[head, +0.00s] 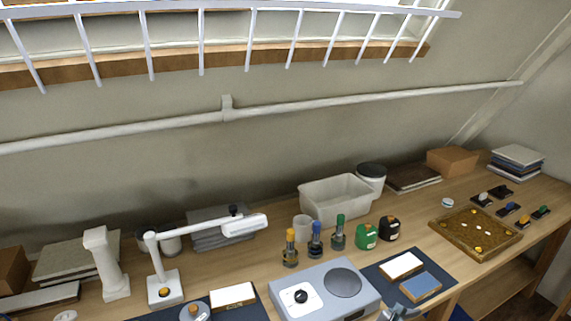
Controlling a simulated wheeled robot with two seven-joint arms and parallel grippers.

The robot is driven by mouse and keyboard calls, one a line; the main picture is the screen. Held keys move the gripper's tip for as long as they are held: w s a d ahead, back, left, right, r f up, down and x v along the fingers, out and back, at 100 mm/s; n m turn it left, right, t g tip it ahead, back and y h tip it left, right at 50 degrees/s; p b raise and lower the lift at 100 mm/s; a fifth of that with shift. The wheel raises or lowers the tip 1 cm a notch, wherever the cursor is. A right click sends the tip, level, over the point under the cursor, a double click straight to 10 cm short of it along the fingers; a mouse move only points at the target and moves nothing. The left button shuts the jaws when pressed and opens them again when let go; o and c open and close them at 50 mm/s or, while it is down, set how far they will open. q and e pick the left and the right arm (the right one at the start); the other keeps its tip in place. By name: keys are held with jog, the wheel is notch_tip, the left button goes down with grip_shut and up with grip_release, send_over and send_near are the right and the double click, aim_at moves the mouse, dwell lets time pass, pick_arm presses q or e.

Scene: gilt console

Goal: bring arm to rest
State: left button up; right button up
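A small grey metallic part, which looks like the tip of my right gripper (398,313), shows at the bottom edge, right of the hot plate. It is mostly cut off by the frame, and I cannot tell whether its fingers are open or shut. My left gripper is not in view. No object can be seen held.
The wooden bench (420,262) holds a hot plate (325,290), a white lamp (160,268), several capped bottles (315,240), a white bin (335,200) and a gilt-brown tray (475,232).

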jog(key=s+a+f+m+y+b, duration=0.1)
jog(key=s+a+f+y+b, duration=0.15)
jog(key=f, duration=0.95)
jog(key=s+a+f+m+y+b, duration=0.15)
jog(key=s+a+f, duration=0.25)
jog(key=f, duration=0.8)
jog(key=s+a+f+m+g+y+b, duration=0.1)
jog(key=s+a+f+m+y, duration=0.1)
jog(key=s+f, duration=0.5)
jog(key=s+a+f+m+y+b, duration=0.1)
jog(key=s+a+f+m+y, duration=0.15)
jog(key=s+f, duration=0.45)
jog(key=s+a+f+m+g+y+b, duration=0.1)
jog(key=s+f+m, duration=0.3)
jog(key=s+f, duration=0.3)
jog(key=s+a+f+m+g+y+b, duration=0.1)
jog(key=s+f+m, duration=0.3)
jog(key=s, duration=1.1)
jog(key=s+a+f+m+g+y+b, duration=0.1)
jog(key=s+f+m, duration=0.4)
jog(key=s+f, duration=0.5)
jog(key=shift+s+a+y+b, duration=0.45)
jog(key=shift+s+a+b, duration=0.2)
jog(key=shift+b, duration=0.6)
jog(key=shift+o, duration=0.3)
jog(key=shift+w, duration=0.2)
